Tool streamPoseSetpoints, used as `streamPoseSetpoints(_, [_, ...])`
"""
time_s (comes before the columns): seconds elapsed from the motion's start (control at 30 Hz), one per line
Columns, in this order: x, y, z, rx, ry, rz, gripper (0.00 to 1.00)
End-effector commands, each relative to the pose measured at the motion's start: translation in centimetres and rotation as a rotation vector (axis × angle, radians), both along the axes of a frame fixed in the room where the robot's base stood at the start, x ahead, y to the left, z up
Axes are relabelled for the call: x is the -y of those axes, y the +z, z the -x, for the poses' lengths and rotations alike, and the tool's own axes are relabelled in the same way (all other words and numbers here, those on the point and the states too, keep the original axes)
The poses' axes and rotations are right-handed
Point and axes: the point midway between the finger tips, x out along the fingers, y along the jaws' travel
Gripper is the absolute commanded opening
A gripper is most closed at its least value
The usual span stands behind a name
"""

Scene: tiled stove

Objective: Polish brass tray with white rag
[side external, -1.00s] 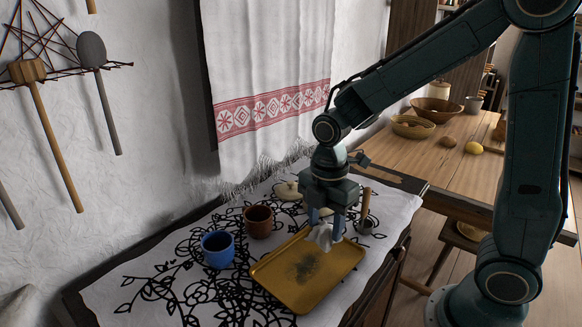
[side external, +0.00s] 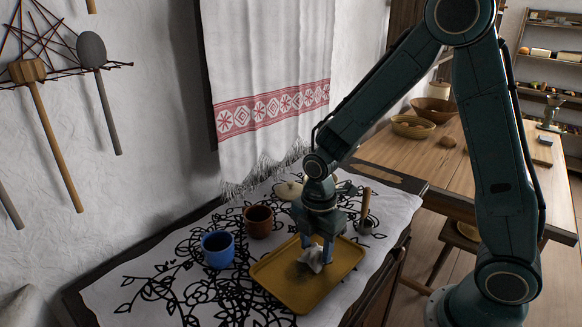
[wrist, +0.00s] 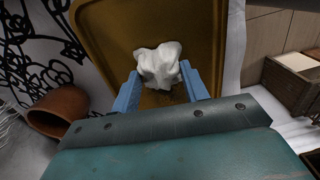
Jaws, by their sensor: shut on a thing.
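The brass tray (side external: 285,286) lies flat on a white cloth with black floral patterns. It also shows in the wrist view (wrist: 110,30). My gripper (side external: 317,256) points down over the tray's middle, shut on the white rag (side external: 312,262). In the wrist view the rag (wrist: 159,62) is bunched between the two blue fingers of my gripper (wrist: 160,88). The rag appears to touch the tray. A dark smudge (wrist: 150,99) shows on the tray beside the rag, partly hidden by it and the fingers.
A blue mug (side external: 217,249) and a brown clay cup (side external: 258,221) stand left of the tray. A lidded pale pot (side external: 289,190) and a wooden-handled tool (side external: 366,212) are behind it. A fringed towel (side external: 265,90) hangs at the wall. The cloth's front left is clear.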

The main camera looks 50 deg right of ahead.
Motion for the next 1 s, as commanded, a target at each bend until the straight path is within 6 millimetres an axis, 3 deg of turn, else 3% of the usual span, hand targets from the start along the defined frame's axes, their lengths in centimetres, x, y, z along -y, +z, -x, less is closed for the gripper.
streamPoseSetpoints(0.23, [0.2,-0.2,-1.8,-0.001,0.000,0.000,0.20])
streamPoseSetpoints(0.67, [-0.3,-0.1,2.1,-0.002,0.002,0.000,0.20])
streamPoseSetpoints(0.9, [-2.5,-0.2,1.6,-0.001,0.004,0.000,0.20])
streamPoseSetpoints(1.0, [-2.3,-0.2,0.6,0.000,0.000,0.000,0.20])
